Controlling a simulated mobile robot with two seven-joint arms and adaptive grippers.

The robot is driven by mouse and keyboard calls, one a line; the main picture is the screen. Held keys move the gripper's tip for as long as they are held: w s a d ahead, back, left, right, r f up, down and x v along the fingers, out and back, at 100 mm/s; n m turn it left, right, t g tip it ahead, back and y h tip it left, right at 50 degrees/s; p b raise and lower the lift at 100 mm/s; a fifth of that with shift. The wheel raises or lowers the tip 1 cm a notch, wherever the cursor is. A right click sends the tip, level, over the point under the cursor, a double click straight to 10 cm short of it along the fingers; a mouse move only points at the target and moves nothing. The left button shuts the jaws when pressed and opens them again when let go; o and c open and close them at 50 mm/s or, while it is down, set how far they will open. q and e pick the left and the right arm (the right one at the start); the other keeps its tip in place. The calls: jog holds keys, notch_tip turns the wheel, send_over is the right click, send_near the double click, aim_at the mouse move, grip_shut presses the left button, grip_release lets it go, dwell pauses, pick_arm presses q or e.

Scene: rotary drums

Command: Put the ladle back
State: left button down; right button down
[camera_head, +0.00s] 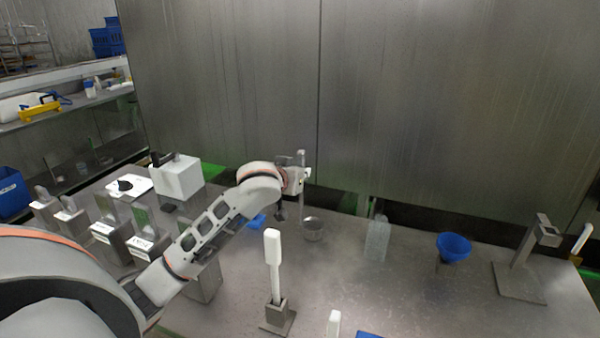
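A small round metal cup (313,230), which looks like the ladle's bowl, is at the middle of the metal table. A thin upright metal piece (301,158) shows above it beside the end of my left arm; it may be the ladle's handle, but the join is unclear. My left gripper (302,180) is at the far end of my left arm, just above and left of the cup. Its fingers are too small and partly hidden, so I cannot tell whether they are closed on the handle. My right gripper is out of view.
A white-handled tool (273,262) stands upright in a metal holder (278,316) in front. A clear container (377,241), a blue funnel (454,248) and a metal stand (522,283) are to the right. Several metal blocks and a white box (178,178) crowd the left. The right-front table is mostly clear.

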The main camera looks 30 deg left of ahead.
pick_arm(q)
jog(key=c, duration=2)
grip_release()
jog(key=shift+f, duration=0.1)
jog(key=shift+r, duration=0.25)
jog(key=v, duration=1.2)
jog(key=shift+f, duration=0.1)
